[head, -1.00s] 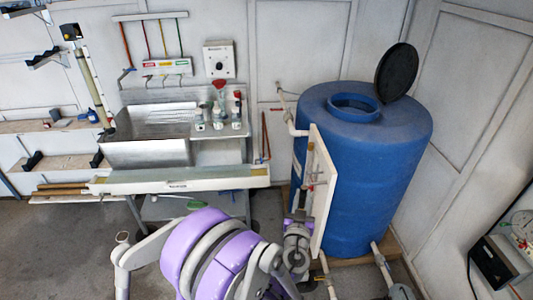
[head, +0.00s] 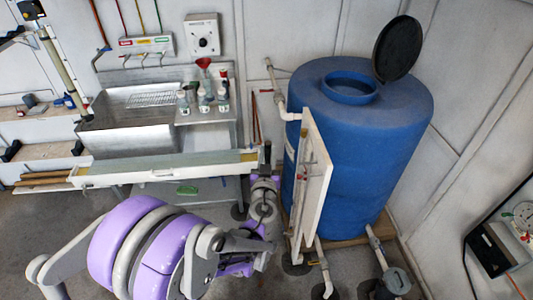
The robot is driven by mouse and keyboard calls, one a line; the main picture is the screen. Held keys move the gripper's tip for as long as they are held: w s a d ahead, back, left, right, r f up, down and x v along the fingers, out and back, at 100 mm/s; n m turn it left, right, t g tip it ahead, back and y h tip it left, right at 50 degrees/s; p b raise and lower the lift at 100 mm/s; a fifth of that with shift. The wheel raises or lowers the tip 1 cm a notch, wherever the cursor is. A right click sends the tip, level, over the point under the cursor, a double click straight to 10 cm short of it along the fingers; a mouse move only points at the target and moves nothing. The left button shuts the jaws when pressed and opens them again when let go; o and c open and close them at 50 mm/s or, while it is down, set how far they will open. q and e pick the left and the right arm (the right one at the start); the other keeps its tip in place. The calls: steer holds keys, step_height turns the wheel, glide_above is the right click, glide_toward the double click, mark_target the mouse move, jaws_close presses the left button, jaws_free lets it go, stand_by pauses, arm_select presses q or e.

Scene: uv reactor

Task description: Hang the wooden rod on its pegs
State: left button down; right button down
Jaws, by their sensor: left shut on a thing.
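My left gripper (head: 265,158) points up at the right end of the long pale trough, its dark fingers small and partly unclear. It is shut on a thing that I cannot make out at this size. Two brown wooden rods (head: 43,178) lie side by side at the left end of the trough, well away from the gripper. I cannot tell which rod is the task's rod. Dark brackets (head: 12,150) sit on the shelf edge at the far left; I cannot tell whether they are the pegs. My right gripper is not in view.
The pale trough (head: 170,173) runs in front of a steel sink (head: 120,124). Bottles (head: 204,98) stand right of the sink. A white panel (head: 314,185) and a big blue tank (head: 370,150) stand close to the right of my gripper. Pipes reach the floor below them.

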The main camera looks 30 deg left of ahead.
arm_select(q)
steer(key=w+d+f, duration=0.2)
steer(key=w+d, duration=0.5)
steer(key=d, duration=0.4)
steer(key=shift+w+f, duration=0.25)
steer(key=shift+w, duration=0.05)
stand_by(0.7)
steer(key=shift+d, duration=0.1)
steer(key=c, duration=0.6)
jaws_free()
